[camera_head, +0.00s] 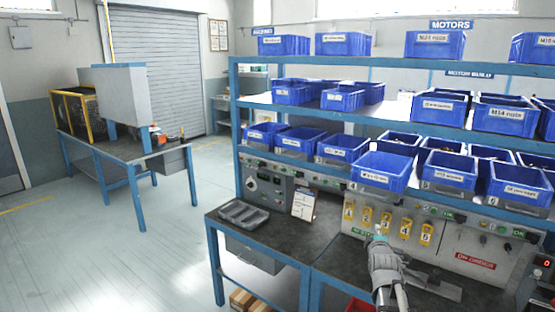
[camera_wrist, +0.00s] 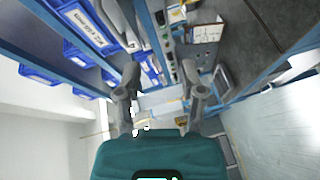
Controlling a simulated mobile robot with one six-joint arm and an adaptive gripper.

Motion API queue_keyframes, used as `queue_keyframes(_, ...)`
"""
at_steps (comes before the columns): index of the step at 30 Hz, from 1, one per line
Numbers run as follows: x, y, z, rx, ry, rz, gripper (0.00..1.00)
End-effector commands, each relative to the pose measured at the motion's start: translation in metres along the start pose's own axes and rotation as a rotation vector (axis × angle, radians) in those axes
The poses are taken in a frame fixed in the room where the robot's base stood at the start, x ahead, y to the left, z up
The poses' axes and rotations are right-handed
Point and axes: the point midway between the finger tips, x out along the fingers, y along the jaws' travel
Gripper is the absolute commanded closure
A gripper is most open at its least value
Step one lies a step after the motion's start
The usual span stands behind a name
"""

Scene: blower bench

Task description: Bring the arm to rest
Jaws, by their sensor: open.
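My arm rises from the bottom of the head view, in front of the bench panel. My gripper (camera_head: 378,238) shows there only as a small end, and its fingers are hard to make out. In the wrist view my gripper (camera_wrist: 162,92) has its two grey fingers spread apart, with nothing between them. It is in free air, facing along the bench and shelves, and appears to touch nothing. The wrist view is tilted, with the shelves on the left and the bench top (camera_wrist: 245,45) at the upper right.
A blue-framed rack holds several blue bins (camera_head: 385,170) above the bench. Yellow numbered tags (camera_head: 387,222) hang on the panel behind my gripper. A grey tray (camera_head: 243,213) and a white card (camera_head: 303,204) are on the bench (camera_head: 270,240). Floor (camera_head: 130,250) at left is clear.

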Motion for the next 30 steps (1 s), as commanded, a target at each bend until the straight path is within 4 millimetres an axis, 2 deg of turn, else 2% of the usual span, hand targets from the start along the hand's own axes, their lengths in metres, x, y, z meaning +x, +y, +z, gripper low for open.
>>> queue_keyframes(8,-0.032,-0.069,-0.015,0.29,-0.103,-0.315,0.49)
queue_keyframes(14,-0.069,-0.117,-0.025,0.492,-0.242,-0.537,0.49)
queue_keyframes(21,-0.126,-0.165,-0.035,0.696,-0.478,-0.771,0.49)
queue_keyframes(30,-0.208,-0.204,-0.044,0.868,-0.848,-0.978,0.49)
